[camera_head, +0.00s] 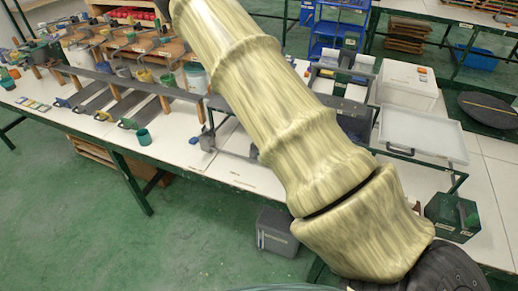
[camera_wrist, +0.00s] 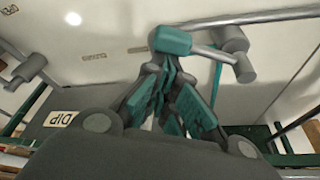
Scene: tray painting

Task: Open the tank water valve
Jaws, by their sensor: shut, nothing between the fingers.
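In the wrist view my gripper (camera_wrist: 168,68) points up the picture with its teal-padded fingers closed together and nothing between them. Just beyond the fingertips is a grey valve (camera_wrist: 235,45) with a lever ending in a teal grip (camera_wrist: 172,40). The fingertips look close to the grip; I cannot tell whether they touch it. A pale panel behind bears an "OPEN" mark (camera_wrist: 8,11) at the upper left and a second mark (camera_wrist: 94,56), probably "CLOSED", nearer the middle. In the head view my arm covers the middle, and the gripper and valve cannot be made out.
A dark surface with a "DIP" label (camera_wrist: 62,118) is at the wrist view's left. Another grey fitting (camera_wrist: 30,68) is above it. In the head view, a white tray (camera_head: 422,135) and a green box (camera_head: 452,217) stand right of my arm. Green floor (camera_head: 70,215) is open at left.

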